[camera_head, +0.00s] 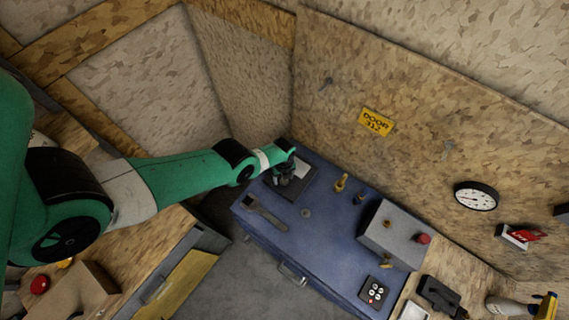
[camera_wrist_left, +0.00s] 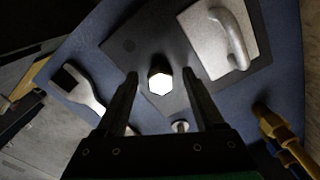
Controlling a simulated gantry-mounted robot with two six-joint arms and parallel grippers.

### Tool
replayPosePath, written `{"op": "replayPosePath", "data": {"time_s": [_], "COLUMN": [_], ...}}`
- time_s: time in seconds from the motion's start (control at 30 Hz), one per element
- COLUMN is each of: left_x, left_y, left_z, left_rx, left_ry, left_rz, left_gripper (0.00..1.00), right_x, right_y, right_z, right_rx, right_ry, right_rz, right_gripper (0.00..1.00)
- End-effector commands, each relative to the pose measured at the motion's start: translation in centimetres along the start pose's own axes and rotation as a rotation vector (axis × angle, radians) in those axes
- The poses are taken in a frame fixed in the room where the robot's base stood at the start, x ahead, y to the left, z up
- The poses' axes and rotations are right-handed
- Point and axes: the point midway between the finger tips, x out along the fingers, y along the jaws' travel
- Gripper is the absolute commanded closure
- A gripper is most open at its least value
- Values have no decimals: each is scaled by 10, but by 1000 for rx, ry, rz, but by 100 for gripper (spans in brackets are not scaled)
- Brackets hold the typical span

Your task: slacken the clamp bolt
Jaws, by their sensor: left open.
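The clamp bolt, with a bright hexagonal head (camera_wrist_left: 159,86), stands up from a dark plate (camera_wrist_left: 135,45) in the left wrist view. My left gripper (camera_wrist_left: 160,75) is open, its two fingertips on either side of the bolt head with gaps showing. I cannot tell how far above the head they are. In the head view my left gripper (camera_head: 285,178) is over the dark plate at the far left end of the blue bench and hides the bolt. A pale block with a curved handle (camera_wrist_left: 222,35) lies on the plate beside the bolt. My right gripper is out of view.
An open-ended wrench (camera_head: 265,212) lies left of the plate. Brass fittings (camera_head: 341,183) stand to its right on the blue bench top (camera_head: 325,235). Board walls rise behind.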

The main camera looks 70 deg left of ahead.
Motion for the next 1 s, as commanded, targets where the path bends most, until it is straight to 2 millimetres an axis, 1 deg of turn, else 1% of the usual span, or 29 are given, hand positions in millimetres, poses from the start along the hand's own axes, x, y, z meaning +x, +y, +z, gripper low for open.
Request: {"op": "replayPosePath", "data": {"time_s": [0.03,0.07,0.1,0.17,0.2,0.27,0.4,0.77,1.0], "left_x": [0,0,0,0,0,0,0,0,0], "left_y": [0,0,0,0,0,0,0,0,1], "left_z": [0,0,0,0,0,0,0,0,-1], "left_rx": [0,0,0,0,0,0,0,-24,-130], "left_ry": [0,0,0,0,0,0,0,0,1], "left_rz": [0,0,0,0,0,0,0,0,2], "left_gripper": [34,39,46,57,64,75,100,100,100], "right_x": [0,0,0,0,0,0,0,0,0], "right_y": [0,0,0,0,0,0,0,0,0], "right_z": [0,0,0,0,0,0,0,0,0], "right_rx": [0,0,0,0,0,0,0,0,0], "right_ry": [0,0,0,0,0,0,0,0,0], "right_rz": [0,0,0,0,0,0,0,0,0], "right_gripper": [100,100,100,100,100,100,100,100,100]}}
